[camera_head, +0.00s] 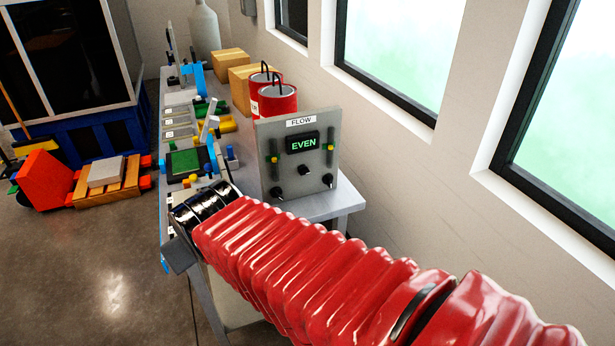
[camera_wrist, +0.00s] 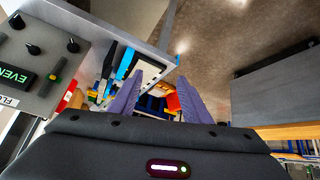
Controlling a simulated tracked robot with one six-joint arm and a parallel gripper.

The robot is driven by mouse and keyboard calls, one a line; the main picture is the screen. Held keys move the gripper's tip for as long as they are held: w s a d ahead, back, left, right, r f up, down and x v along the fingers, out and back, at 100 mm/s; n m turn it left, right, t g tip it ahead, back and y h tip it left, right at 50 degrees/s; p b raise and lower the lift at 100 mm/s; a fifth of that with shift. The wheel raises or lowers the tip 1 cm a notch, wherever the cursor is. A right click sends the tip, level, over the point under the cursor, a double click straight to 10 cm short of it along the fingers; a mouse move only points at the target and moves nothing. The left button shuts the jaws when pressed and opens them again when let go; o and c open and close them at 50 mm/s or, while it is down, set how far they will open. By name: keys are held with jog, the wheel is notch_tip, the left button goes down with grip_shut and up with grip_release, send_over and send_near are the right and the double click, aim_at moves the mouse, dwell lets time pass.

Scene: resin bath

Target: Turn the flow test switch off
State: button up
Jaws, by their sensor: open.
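The grey flow panel (camera_head: 265,150), labelled FLOW, stands on the near end of the bench. Its green display (camera_head: 303,142) reads EVEN, with a slider on each side and several black knobs (camera_head: 303,170) below. I cannot tell which control is the flow test switch, or its setting. In the wrist view the panel (camera_wrist: 40,100) is at the left edge, upside down, with its black knobs (camera_wrist: 33,49) in view. My gripper (camera_wrist: 160,76) is open and empty, its two purple fingers apart and away from the panel. In the head view its fingers are hidden.
Two red cans (camera_head: 277,102) and cardboard boxes (camera_head: 238,68) stand behind the panel. Small coloured parts and a green pad (camera_head: 184,162) cover the bench's left side. The bench's near edge (camera_head: 340,202) is below the panel. A windowed wall (camera_head: 400,160) bounds the right.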

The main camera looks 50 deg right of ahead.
jog(key=w+d+f+m+t+h, duration=0.1)
jog(key=w+d, duration=0.2)
jog(key=d, duration=0.3)
jog(key=w+d+f+t+h, duration=0.1)
jog(key=w+d+f, duration=0.1)
jog(key=d, duration=0.4)
jog(key=m+t+h, duration=0.4)
jog(key=t+h, duration=0.1)
jog(key=t, duration=0.1)
send_near(304, 171)
jog(key=v, duration=0.4)
jog(key=f+v, duration=0.1)
jog(key=shift+s, duration=0.45)
jog(key=shift+w, duration=0.1)
jog(key=x, duration=1.3)
jog(key=shift+w+r, duration=0.2)
jog(key=shift+w, duration=0.1)
jog(key=shift+d, duration=0.1)
jog(key=shift+c, duration=0.2)
